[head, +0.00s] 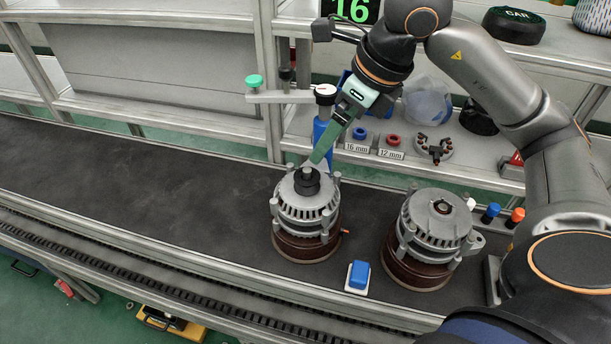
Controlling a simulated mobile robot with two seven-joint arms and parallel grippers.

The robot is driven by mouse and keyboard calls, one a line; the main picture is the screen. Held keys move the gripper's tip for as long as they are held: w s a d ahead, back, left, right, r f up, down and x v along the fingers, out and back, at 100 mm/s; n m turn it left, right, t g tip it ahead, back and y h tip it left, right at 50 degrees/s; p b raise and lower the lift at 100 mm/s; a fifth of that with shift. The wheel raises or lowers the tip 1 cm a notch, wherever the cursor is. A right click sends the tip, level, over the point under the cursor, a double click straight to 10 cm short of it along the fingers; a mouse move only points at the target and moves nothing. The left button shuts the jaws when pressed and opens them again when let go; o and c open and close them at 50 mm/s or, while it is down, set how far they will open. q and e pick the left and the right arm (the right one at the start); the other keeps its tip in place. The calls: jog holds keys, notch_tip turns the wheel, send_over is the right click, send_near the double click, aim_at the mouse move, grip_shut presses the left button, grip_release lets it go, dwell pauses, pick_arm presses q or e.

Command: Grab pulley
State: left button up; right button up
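A small black pulley (307,182) sits on top of the left alternator (306,208), which stands upright on a brown round base on the dark conveyor. My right gripper (316,163) comes down from above at a tilt, with its green-grey fingers at the top of the pulley. The fingers are seen edge-on, so I cannot tell whether they are open or shut on it. A second alternator (434,218) stands to the right, with a bare-looking shaft in its middle. My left gripper is not in view.
A blue block on a white pad (358,277) lies between the alternators at the belt's near edge. Behind, a shelf holds a blue ring (360,133) labelled 16 mm and a red ring (393,140) labelled 12 mm. The belt's left part (130,190) is clear.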

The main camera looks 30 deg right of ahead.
aim_at(310, 171)
jog(key=x, duration=1.1)
jog(key=shift+a, duration=0.25)
jog(key=shift+c, duration=0.2)
grip_shut()
